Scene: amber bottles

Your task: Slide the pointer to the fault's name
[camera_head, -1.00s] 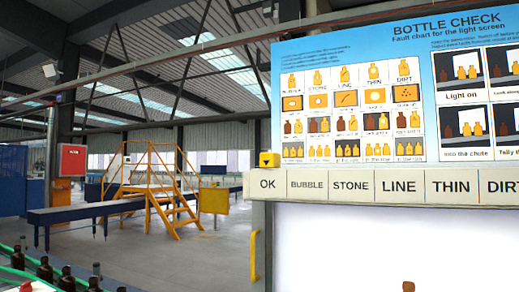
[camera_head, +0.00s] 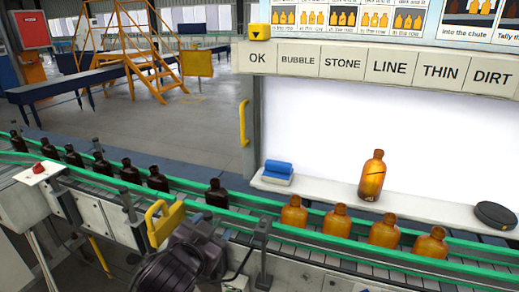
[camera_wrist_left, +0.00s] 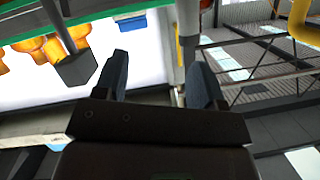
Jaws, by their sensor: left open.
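The yellow pointer (camera_head: 259,37), marked with a dark downward triangle, sits above the OK plate (camera_head: 257,59) at the left end of the name strip. To its right run the plates BUBBLE (camera_head: 298,60), STONE (camera_head: 342,63), LINE (camera_head: 389,67), THIN (camera_head: 440,73) and DIRT (camera_head: 493,77). An amber bottle (camera_head: 372,178) stands upright on the white ledge before the lit screen, with a thin dark slanted mark on its side. My left gripper (camera_wrist_left: 160,78) is open and empty in the left wrist view. In the head view, the dark left gripper (camera_head: 190,255) is low, far below the pointer.
A conveyor with green rails (camera_head: 335,228) carries several bottles between me and the ledge (camera_head: 420,203). Yellow handles (camera_head: 243,123) and a yellow bracket (camera_head: 163,222) stand out nearby.

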